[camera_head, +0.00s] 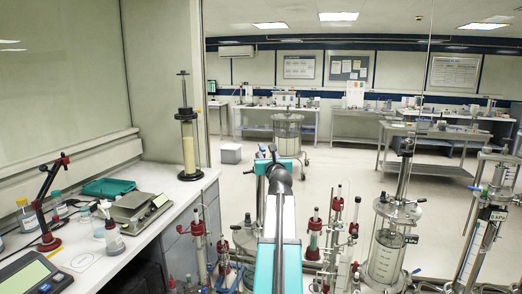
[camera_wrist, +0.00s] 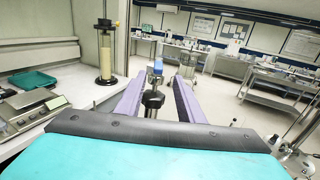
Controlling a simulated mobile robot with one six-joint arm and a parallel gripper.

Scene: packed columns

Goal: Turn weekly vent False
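My gripper (camera_wrist: 160,85) shows in the wrist view as two long purple fingers, spread apart and pointing forward. Between them, in the picture, is a dark round fitting (camera_wrist: 153,99) with a blue-topped part (camera_wrist: 157,67) beyond it. I cannot tell whether the fingers touch it or whether it is the weekly vent. In the head view my white and turquoise arm (camera_head: 279,235) reaches forward up the middle and hides what lies behind it. No label naming a weekly vent is readable.
A bench on the left holds a tall yellow-filled column (camera_head: 188,150), a green tray (camera_head: 108,187), a balance (camera_head: 138,208) and bottles. Glass columns (camera_head: 386,255) and thin red-capped columns (camera_head: 314,232) crowd both sides of my arm. Open floor (camera_head: 345,168) lies beyond.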

